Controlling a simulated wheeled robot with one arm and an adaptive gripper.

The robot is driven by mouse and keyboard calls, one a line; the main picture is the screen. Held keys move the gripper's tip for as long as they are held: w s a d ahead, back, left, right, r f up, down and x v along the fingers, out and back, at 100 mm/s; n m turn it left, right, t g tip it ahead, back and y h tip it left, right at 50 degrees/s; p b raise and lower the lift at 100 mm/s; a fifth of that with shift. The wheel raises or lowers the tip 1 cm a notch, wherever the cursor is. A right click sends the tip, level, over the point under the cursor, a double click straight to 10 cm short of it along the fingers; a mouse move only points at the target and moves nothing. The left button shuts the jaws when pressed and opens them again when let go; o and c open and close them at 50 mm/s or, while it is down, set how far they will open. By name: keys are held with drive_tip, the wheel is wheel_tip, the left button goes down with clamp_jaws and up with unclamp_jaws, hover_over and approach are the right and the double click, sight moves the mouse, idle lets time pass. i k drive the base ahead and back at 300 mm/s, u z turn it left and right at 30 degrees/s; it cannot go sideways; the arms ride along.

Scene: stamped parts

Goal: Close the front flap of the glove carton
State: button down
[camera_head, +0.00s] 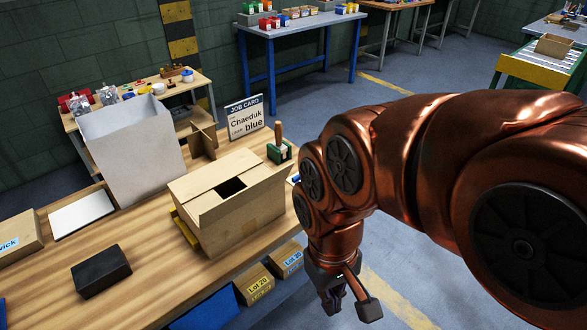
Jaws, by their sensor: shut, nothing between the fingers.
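A brown cardboard carton (243,222), which I take to be the glove carton, stands upright near the right edge of the wooden bench. Flaps (210,180) cover part of its top, and a dark gap (231,187) shows between them. What is inside is too dark to see. My gripper (347,302) hangs to the right of the carton, off the bench edge, pointing down. It is shut and empty, apart from the carton.
On the wooden bench (140,265) are a tall white box (135,150), a black block (101,271), a white pad (81,213), a cardboard divider (202,142), a job card (246,118) and a green holder (279,152). Lot boxes (254,285) sit below the edge. Floor beyond is open.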

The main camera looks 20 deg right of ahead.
sight(208, 218)
drive_tip(key=i, duration=0.35)
drive_tip(key=z, duration=1.65)
drive_tip(key=k, duration=1.05)
drive_tip(key=u, duration=1.75)
